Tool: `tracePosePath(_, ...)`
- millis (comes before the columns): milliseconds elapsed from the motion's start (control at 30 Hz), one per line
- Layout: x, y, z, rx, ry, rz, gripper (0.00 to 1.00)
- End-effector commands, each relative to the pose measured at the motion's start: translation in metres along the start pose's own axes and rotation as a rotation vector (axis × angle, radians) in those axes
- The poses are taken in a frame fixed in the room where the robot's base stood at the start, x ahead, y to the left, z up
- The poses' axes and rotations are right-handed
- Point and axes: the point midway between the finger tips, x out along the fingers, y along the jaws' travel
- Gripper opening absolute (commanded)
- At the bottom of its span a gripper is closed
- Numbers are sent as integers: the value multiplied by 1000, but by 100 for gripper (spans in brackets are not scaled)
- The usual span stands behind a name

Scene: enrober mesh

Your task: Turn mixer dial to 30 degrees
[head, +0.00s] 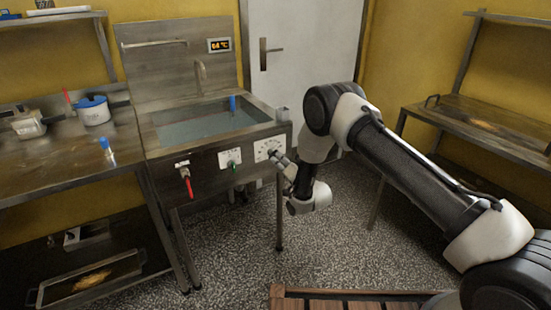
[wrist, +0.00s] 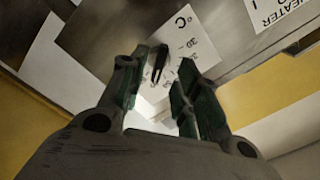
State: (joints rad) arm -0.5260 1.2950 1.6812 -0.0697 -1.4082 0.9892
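The mixer dial's white plate (head: 266,146) is on the front panel of the steel sink, at its right end. In the wrist view the plate (wrist: 181,22) shows "°C" and a mark reading 30. A dark narrow dial knob (wrist: 160,63) stands out from the plate. My gripper (head: 276,158) is close in front of the plate in the head view. In the wrist view my gripper (wrist: 163,59) is open, with one finger on each side of the knob. I see no clear contact. The fingers hide part of the plate, and I cannot read the knob's angle.
The water-filled basin (head: 200,127) is above, with a display (head: 219,45) reading about 64 °C. A heater label (wrist: 275,8) is at the wrist view's upper right.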

Motion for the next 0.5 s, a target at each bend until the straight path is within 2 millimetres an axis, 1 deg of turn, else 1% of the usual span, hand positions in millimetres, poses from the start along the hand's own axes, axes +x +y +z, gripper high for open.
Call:
tracePosePath(33, 9, 0, 0, 0, 1, -2, 32)
tracePosePath(100, 20, 0, 0, -1, 1, -1, 32)
tracePosePath(200, 32, 0, 0, -1, 0, 0, 32)
tracePosePath(333, 41, 0, 0, -1, 0, 1, 32)
tracePosePath(500, 42, 0, 0, -1, -1, 2, 32)
